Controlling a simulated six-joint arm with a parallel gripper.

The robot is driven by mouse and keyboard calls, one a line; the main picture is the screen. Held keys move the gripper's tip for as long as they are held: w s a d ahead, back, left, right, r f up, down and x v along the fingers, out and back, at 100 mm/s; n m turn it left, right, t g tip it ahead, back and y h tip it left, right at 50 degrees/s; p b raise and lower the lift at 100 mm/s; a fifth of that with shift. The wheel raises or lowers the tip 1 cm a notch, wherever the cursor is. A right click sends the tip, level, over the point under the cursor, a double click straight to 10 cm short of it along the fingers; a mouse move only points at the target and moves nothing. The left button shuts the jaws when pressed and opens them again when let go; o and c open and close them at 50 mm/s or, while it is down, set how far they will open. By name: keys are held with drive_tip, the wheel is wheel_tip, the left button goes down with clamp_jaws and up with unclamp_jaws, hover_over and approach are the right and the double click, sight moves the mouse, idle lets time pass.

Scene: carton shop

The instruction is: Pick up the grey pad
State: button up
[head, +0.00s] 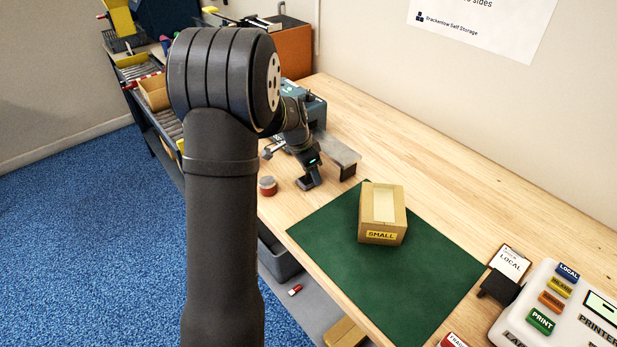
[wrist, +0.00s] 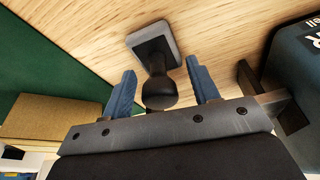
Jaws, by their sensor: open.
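The grey pad (wrist: 168,37) is a small square block with a grey rim and a dark round knob standing on it. In the wrist view it is on the wooden bench at top centre. My gripper (wrist: 162,80) is open, its two blue fingers on either side of the knob, with a visible gap on each side. In the head view my gripper (head: 306,172) points down at the bench, left of the green mat; the pad is hard to tell from the dark gripper parts there.
A small carton (head: 382,230) marked SMALL stands on the green mat (head: 430,260). A round red-topped tin (head: 267,185) is close left of my gripper. A dark teal machine (head: 313,108) stands behind it, also at right in the wrist view (wrist: 296,55). The bench's back right is clear.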

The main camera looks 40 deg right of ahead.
drive_tip(key=c, duration=1)
drive_tip(key=shift+r, duration=0.15)
drive_tip(key=shift+c, duration=0.8)
drive_tip(key=shift+r, duration=0.3)
drive_tip(key=r, duration=0.4)
drive_tip(key=shift+s+d, duration=0.1)
drive_tip(key=shift+s, duration=0.3)
drive_tip(key=s+d+r, duration=0.1)
drive_tip(key=s+r, duration=0.5)
drive_tip(key=s, duration=0.4)
drive_tip(key=shift+s+d, duration=0.35)
drive_tip(key=shift+r, duration=0.1)
